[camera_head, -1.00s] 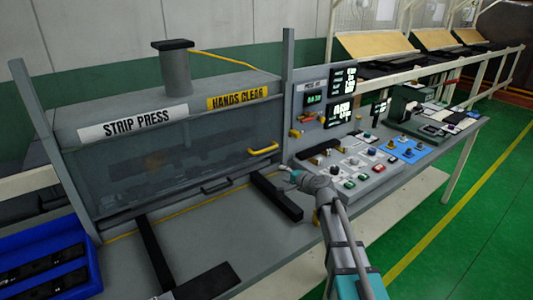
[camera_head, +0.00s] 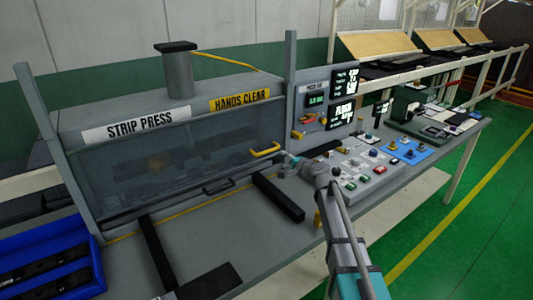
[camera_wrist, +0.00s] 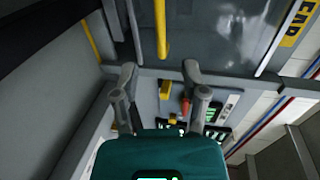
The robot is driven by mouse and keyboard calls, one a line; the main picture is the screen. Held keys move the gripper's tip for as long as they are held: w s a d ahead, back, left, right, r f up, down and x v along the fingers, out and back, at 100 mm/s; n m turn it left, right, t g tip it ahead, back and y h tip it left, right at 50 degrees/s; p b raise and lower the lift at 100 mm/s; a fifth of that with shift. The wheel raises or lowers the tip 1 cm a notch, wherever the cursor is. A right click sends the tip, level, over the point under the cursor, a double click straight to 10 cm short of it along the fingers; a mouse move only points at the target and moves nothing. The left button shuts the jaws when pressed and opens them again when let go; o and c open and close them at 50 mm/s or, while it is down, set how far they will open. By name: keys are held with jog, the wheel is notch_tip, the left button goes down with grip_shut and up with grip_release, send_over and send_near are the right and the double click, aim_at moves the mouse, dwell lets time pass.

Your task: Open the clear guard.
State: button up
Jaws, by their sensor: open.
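The clear guard (camera_head: 180,160) is a see-through panel across the front of the strip press (camera_head: 178,108). It is down, with its lower edge near the bench top. Its yellow handle (camera_head: 265,149) is at the right end of the panel. My gripper (camera_head: 289,160) is just right of the handle and slightly lower in the head view. In the wrist view, my gripper (camera_wrist: 160,70) has its two fingers apart with nothing between them. The yellow handle (camera_wrist: 161,30) shows just beyond the fingertips, apart from them.
A button panel (camera_head: 365,172) and lit displays (camera_head: 342,97) stand right of the press. Grey posts (camera_head: 290,85) flank the guard. Dark rails (camera_head: 278,198) lie on the bench in front. A blue bin (camera_head: 45,262) sits at the left.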

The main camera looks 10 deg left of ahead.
aim_at(268, 152)
jog(key=b+x, duration=0.2)
jog(key=x, duration=1.1)
jog(key=shift+w+b, duration=0.1)
jog(key=shift+b, duration=0.2)
grip_shut()
